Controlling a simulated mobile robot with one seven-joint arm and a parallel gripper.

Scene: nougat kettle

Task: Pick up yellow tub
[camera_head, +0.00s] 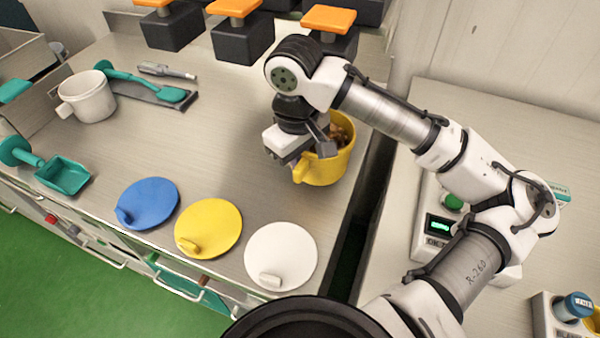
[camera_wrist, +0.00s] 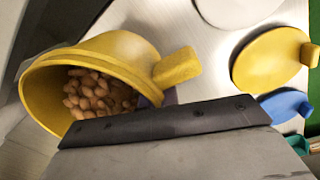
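The yellow tub (camera_head: 328,170) stands at the right edge of the steel worktop in the head view, with brown nuts inside. Its stubby handle points to the lower left there. My gripper (camera_head: 300,155) is at the tub's left side, close to the rim and handle, and covers part of it. In the wrist view the yellow tub (camera_wrist: 130,55) opens toward the lower left, with its handle (camera_wrist: 178,68) on the right. A dark gripper part crosses below it and hides its lower side. The fingertips are not clear, so I cannot tell whether they touch the tub.
Blue (camera_head: 148,203), yellow (camera_head: 208,227) and white (camera_head: 281,256) lids lie along the front. A white tub (camera_head: 88,97) and teal scoop (camera_head: 64,174) are at left. Black bins with orange lids (camera_head: 243,40) line the back. A scale (camera_head: 440,225) stands right, across a dark gap.

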